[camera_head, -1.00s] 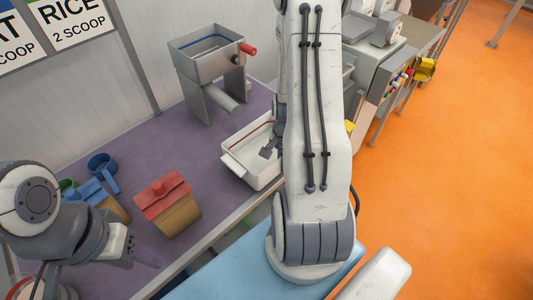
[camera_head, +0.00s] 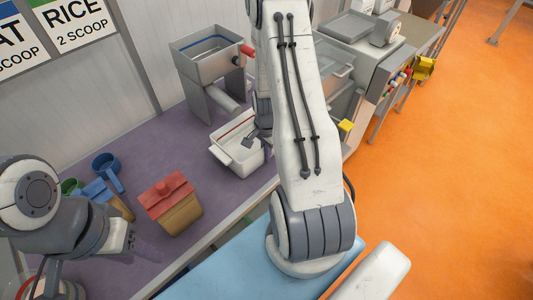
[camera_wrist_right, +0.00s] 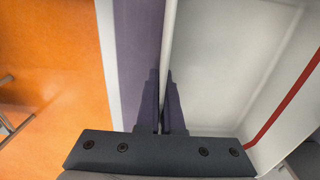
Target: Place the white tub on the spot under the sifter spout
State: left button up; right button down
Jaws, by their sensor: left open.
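The white tub (camera_head: 243,157) is on or just above the purple table, in front of the grey sifter (camera_head: 207,60) and close to its spout (camera_head: 222,98). Whether it is lifted cannot be told. My right gripper (camera_head: 256,141) is at the tub's near right side, partly behind my right arm. In the right wrist view its fingers (camera_wrist_right: 164,105) straddle the tub's wall (camera_wrist_right: 169,45) and are shut on it. The tub's right end is hidden by my arm. My left gripper (camera_head: 130,243) is open and empty at the lower left.
A tan container with a red lid (camera_head: 172,203) stands on the purple table (camera_head: 140,145). Blue (camera_head: 107,167) and green (camera_head: 70,186) scoops lie to its left. Grey machinery (camera_head: 362,60) with a yellow part stands at the right. The table's near edge runs below the tub.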

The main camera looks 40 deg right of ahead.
jog(key=c, duration=1.1)
grip_release()
jog(key=shift+f, duration=0.1)
jog(key=shift+o, duration=0.2)
notch_tip(320, 180, up, 12)
jog(key=shift+r+b, duration=0.2)
jog(key=shift+b, duration=0.4)
jog(key=s+a+r+n, duration=0.1)
jog(key=a+r+n, duration=0.4)
jog(key=a, duration=0.5)
jog(key=s+a+r+n, duration=0.1)
jog(key=a+r+n, duration=0.1)
jog(key=a+n, duration=0.65)
jog(key=s+a+r+n+y, duration=0.1)
jog(key=s+a+r+n, duration=0.3)
jog(key=s+a+n, duration=0.7)
jog(key=shift+s+a+r, duration=0.15)
jog(key=shift+s+a, duration=0.5)
jog(key=shift+s, duration=1.05)
